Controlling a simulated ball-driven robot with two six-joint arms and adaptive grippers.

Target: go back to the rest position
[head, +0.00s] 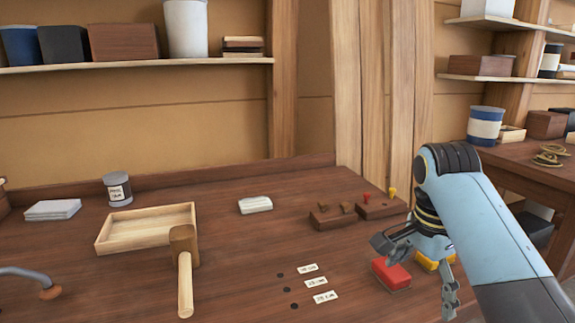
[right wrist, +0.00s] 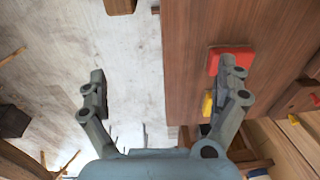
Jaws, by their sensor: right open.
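My right gripper (head: 418,272) is at the right front of the dark wooden bench (head: 225,290). Its fingers are spread, with nothing between them; they also show wide apart in the right wrist view (right wrist: 166,74). A red block (head: 391,275) lies on the bench by the fingers, and a yellow block (head: 428,262) is partly hidden behind the gripper. In the right wrist view one finger overlaps the red block (right wrist: 226,54), with the yellow block (right wrist: 208,104) beside it; I cannot tell whether it touches. My left gripper is out of view.
A mallet (head: 184,268) leans against a shallow wooden tray (head: 122,236). A can (head: 118,190), a white block (head: 255,205), several paper labels (head: 317,282) and brown blocks with pegs (head: 333,216) are on the bench. In the right wrist view, pale floor (right wrist: 55,55) lies beyond the bench edge.

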